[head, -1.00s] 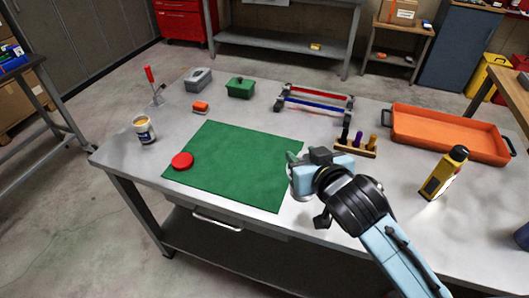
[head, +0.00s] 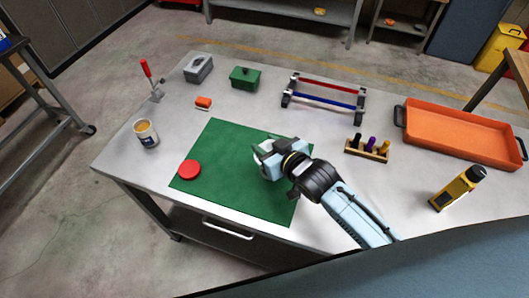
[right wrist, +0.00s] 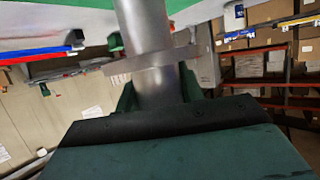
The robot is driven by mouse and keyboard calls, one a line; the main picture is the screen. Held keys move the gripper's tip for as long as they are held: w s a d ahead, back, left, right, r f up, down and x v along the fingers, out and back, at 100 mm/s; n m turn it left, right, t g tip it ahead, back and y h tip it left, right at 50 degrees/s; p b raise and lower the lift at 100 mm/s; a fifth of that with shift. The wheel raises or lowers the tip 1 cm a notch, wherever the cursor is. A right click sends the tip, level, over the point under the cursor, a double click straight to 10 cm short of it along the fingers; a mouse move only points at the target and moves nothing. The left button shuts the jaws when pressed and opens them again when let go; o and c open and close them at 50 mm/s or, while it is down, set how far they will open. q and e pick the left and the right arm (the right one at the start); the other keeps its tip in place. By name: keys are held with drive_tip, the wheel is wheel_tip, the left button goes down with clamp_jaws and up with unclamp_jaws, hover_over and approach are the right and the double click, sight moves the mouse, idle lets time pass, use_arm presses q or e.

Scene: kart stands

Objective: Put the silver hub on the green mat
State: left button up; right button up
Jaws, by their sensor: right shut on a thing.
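The green mat (head: 240,200) lies flat on the grey workbench, with a red disc on its left part. My right gripper (head: 264,148) is over the right part of the mat in the head view. It is shut on the silver hub (right wrist: 148,65), a smooth grey cylinder with a wider flange, which shows between the green fingers in the right wrist view. In the head view the hub is mostly hidden by the gripper. I cannot tell the exact gap between hub and mat. My left gripper is not in view.
On the mat lies the red disc (head: 189,170). Around it on the workbench (head: 330,145) stand a tin (head: 147,134), a green box (head: 244,78), a rack with red and blue bars (head: 325,95), a peg block (head: 367,148), an orange tray (head: 463,134) and a yellow bottle (head: 457,188).

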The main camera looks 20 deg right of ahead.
wheel_tip(320, 180, down, 4)
drive_tip(key=shift+w+r, duration=0.1)
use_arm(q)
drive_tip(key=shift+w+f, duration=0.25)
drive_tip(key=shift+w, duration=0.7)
use_arm(e)
drive_tip(key=o, duration=1.2)
drive_tip(key=shift+o, duration=0.2)
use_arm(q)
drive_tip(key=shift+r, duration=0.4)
use_arm(e)
drive_tip(key=v, duration=1.2)
